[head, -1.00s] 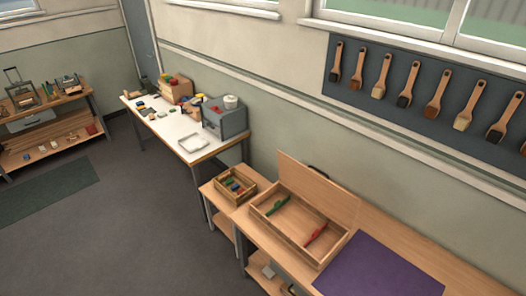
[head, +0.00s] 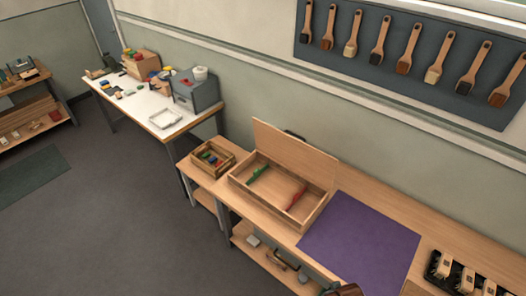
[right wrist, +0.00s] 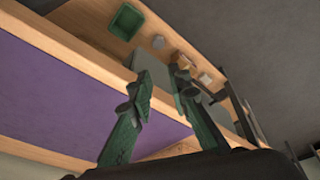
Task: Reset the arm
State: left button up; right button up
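My right gripper (right wrist: 162,84) shows in the right wrist view with its two green fingers spread apart and nothing between them. Behind it are the wooden bench edge and a purple mat (right wrist: 60,85), which lies on the bench. The purple mat also shows in the head view (head: 360,240). I cannot make out either gripper in the head view. My left gripper is in neither current view.
A wooden box (head: 262,208) with an open lid holds a green and a red piece. A small crate (head: 228,160) stands left of it. A black rack (head: 440,262) with several blocks is at right. Brushes hang on a dark wall board (head: 400,85).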

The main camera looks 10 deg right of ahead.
jog(key=s+a+f+g+b, duration=0.1)
jog(key=s+f+b, duration=0.25)
jog(key=f, duration=1.15)
jog(key=s+f+b, duration=0.2)
jog(key=f+b, duration=0.2)
jog(key=f, duration=1)
pick_arm(q)
notch_tip(320, 180, down, 15)
jog(key=s+b, duration=0.1)
jog(key=b, duration=0.5)
pick_arm(e)
jog(key=s+f+n+g, duration=0.1)
jog(key=s+f, duration=1.7)
jog(key=f, duration=0.3)
jog(key=shift+f+y, duration=0.15)
jog(key=shift+y, duration=0.15)
pick_arm(q)
jog(key=shift+s+r, duration=0.1)
